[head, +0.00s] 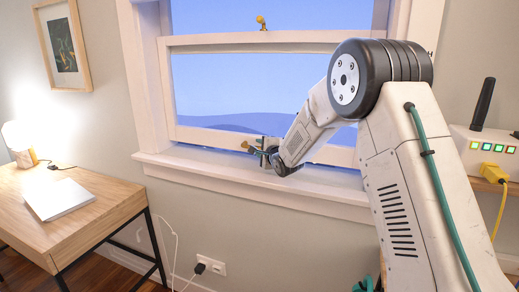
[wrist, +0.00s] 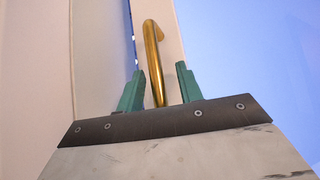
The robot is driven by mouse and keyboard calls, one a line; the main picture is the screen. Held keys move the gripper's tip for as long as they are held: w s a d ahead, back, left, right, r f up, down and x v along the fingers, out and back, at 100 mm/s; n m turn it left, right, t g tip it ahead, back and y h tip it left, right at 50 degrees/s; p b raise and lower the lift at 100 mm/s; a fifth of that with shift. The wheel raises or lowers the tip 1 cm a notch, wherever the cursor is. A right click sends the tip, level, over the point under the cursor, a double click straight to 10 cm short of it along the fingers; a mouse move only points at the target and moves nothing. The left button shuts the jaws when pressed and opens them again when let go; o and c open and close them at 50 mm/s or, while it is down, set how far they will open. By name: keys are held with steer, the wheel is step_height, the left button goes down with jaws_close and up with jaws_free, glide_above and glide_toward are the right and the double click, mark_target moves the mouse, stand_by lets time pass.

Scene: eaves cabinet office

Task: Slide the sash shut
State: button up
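The white window sash (head: 210,137) has its bottom rail low in the frame, close above the sill. A brass handle (wrist: 153,60) is fixed on the rail (wrist: 168,35); a brass piece (head: 249,147) also shows beside my gripper in the head view. My gripper (head: 262,150) is at the bottom rail. In the wrist view its two teal fingers (wrist: 160,85) are apart, one on each side of the handle, with visible space at both sides. A thin blue strip shows along the rail's left edge in the wrist view. My arm hides the sash's right part.
The white sill (head: 220,173) runs below the sash. A brass catch (head: 262,23) stands on the upper rail. A wooden desk (head: 105,200) with a laptop (head: 58,198) and lamp (head: 20,140) is at left. A white box with lit switches (head: 490,147) is at right.

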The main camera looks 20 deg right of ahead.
steer(key=v, duration=0.7)
steer(key=shift+s+r, duration=0.1)
steer(key=shift+s, duration=0.05)
